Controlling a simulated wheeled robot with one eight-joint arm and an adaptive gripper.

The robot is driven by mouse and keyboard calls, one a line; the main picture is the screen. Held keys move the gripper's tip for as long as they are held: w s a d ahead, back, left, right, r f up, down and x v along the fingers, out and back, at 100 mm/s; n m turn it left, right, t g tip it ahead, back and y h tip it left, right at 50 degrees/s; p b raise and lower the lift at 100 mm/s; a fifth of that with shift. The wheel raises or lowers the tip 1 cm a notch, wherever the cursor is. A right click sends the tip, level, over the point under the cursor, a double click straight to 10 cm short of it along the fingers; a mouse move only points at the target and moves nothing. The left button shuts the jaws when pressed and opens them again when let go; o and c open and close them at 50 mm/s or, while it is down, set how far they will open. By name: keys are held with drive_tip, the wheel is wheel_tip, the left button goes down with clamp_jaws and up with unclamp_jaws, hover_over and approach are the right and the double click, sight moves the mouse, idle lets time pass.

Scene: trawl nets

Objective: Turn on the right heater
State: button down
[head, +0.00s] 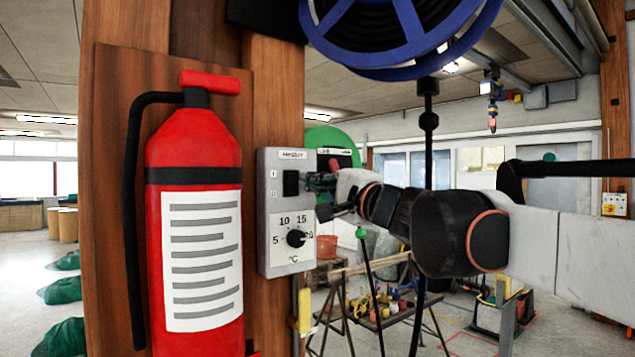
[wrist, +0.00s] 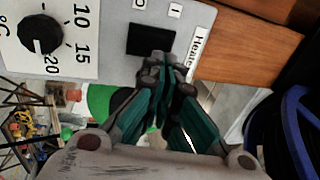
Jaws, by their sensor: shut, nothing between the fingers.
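A grey heater control box (head: 286,262) is mounted on a wooden post in the head view. It has a black rocker switch (head: 291,183) above a black temperature dial (head: 296,238). The box fills the upper left of the wrist view (wrist: 112,50), where its label partly reads "Heate". My gripper (head: 321,183) is shut and empty, just right of the switch. In the wrist view its fingertips (wrist: 168,72) overlap the edge of the switch (wrist: 150,39). I cannot tell whether they touch it. The switch's position is not clear.
A red fire extinguisher (head: 196,140) hangs left of the box. A blue reel (head: 400,50) hangs above my arm. A trestle table (head: 375,320) with tools stands behind.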

drive_tip(key=shift+x, duration=0.75)
drive_tip(key=shift+r, duration=0.1)
drive_tip(key=shift+w+a+r+g+p, duration=0.15)
drive_tip(key=shift+w+a+g+p, duration=0.2)
drive_tip(key=shift+p, duration=0.4)
drive_tip(key=shift+d, duration=0.1)
